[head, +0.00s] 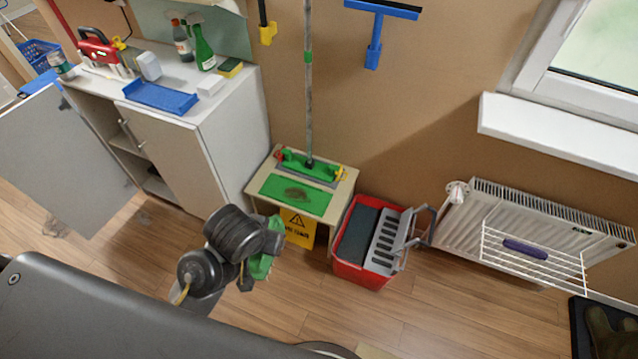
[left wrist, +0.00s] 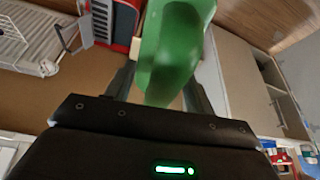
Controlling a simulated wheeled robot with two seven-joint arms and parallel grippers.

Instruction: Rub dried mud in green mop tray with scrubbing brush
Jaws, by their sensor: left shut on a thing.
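The green mop tray (head: 318,207) lies on a small beige table (head: 257,188) against the wall. A brown patch of dried mud (head: 297,193) marks its middle. My left gripper (head: 252,258) is in front of the table, to the lower left of the tray and apart from it. It is shut on the green scrubbing brush (head: 264,262), whose bristles are hard to make out in the head view. In the left wrist view the brush's green body (left wrist: 172,48) sits between the fingers. My right gripper is not in view.
A green mop (head: 312,168) stands at the back of the table. A red bucket (head: 357,272) with a grey wringer is right of it, and a yellow sign (head: 298,228) is under it. A cabinet (head: 185,165) with an open door stands left.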

